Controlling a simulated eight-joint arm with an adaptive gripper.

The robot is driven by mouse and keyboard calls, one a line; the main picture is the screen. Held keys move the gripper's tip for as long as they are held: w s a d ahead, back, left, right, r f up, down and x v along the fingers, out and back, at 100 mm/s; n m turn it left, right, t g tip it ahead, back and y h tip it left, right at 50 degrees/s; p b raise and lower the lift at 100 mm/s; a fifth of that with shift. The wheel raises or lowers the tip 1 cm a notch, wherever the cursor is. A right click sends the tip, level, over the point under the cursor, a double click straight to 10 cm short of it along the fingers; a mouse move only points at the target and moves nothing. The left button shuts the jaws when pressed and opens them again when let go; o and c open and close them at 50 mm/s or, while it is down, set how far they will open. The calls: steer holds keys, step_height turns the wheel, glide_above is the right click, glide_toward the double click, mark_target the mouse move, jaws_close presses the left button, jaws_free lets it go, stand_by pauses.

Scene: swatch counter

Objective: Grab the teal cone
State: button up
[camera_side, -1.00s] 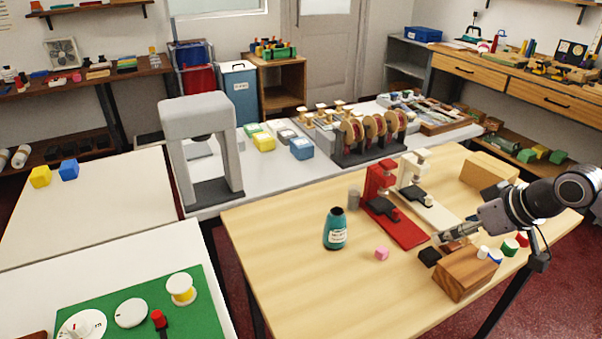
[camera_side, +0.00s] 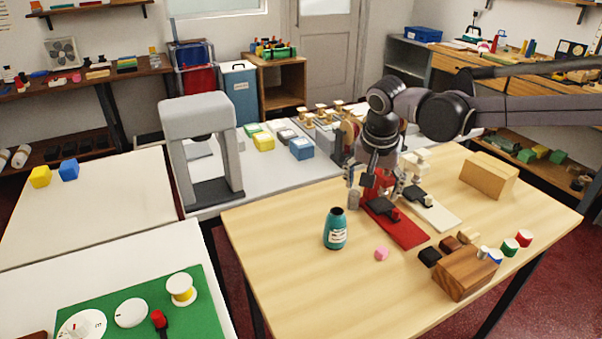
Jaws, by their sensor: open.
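The teal cone (camera_side: 335,231) looks like a tapered, bottle-shaped piece with a dark top and a white label. It stands upright on the wooden table, left of the red stand. My gripper (camera_side: 376,188) points down with its fingers spread. It is behind and to the right of the cone, apart from it, and over the red stand's upright part. Nothing shows between the fingers. The gripper hides part of the red stand.
The red stand (camera_side: 404,233) and a white stand (camera_side: 440,212) are close by. A small grey cylinder (camera_side: 353,200) stands by the left finger. A pink block (camera_side: 381,254) lies right of the cone. The table's front left is clear.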

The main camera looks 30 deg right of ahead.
mark_target(335, 229)
steer(key=w+a+f+m+g+h, duration=0.1)
steer(key=w+a+f+m, duration=0.2)
steer(key=w+a+f+m+h, duration=0.1)
steer(key=w+a+f+m, duration=0.1)
steer(key=w+a+f, duration=0.1)
steer(key=shift+w+a+f+m+g, duration=0.3)
steer(key=shift+a+f+m+g, duration=0.1)
steer(key=shift+a+f, duration=0.35)
steer(key=shift+d+f, duration=0.1)
steer(key=shift+f, duration=0.2)
steer(key=shift+x, duration=5.2)
steer(key=shift+d+r, duration=0.1)
steer(key=shift+d, duration=0.05)
steer(key=c, duration=1.3)
